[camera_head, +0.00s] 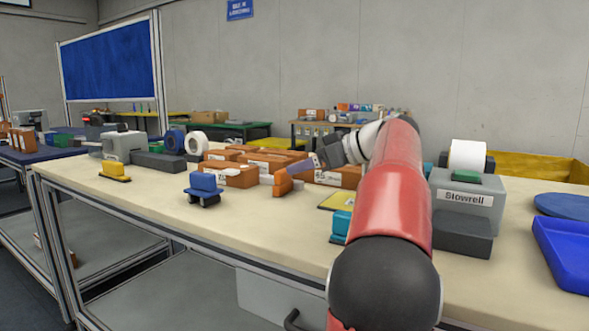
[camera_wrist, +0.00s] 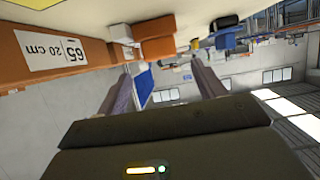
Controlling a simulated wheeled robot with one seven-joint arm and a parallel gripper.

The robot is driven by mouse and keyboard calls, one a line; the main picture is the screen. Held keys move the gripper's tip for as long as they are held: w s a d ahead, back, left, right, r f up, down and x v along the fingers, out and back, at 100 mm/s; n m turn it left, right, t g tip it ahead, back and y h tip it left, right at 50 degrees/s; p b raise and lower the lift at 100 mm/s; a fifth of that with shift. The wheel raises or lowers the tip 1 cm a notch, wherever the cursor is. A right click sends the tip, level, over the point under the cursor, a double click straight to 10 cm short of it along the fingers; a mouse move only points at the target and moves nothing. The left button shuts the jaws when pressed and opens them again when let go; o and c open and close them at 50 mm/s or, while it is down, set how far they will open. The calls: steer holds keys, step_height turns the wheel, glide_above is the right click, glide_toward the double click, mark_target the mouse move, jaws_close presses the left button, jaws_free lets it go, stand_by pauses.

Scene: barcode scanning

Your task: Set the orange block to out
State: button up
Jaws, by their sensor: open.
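The orange block (camera_head: 283,182) stands on the bench in front of the brown cartons, near the middle of the head view. In the wrist view an orange block (camera_wrist: 158,47) shows just beyond and above the fingertips, with another orange-brown piece above it. My gripper (camera_head: 303,170) reaches in from the right, close to the orange block; whether they touch is unclear. In the wrist view the two fingers of my gripper (camera_wrist: 165,78) are apart with no object held between them. The block's base is partly hidden.
Labelled brown cartons (camera_head: 233,175) stand close behind. A blue block on a dark base (camera_head: 203,188) and a yellow one (camera_head: 115,170) stand left; a teal block (camera_head: 341,224) is nearer. A grey Stowrell machine (camera_head: 465,200) and blue tray (camera_head: 565,255) are right. The front bench strip is mostly clear.

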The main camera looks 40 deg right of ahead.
steer(key=shift+v, duration=1.4)
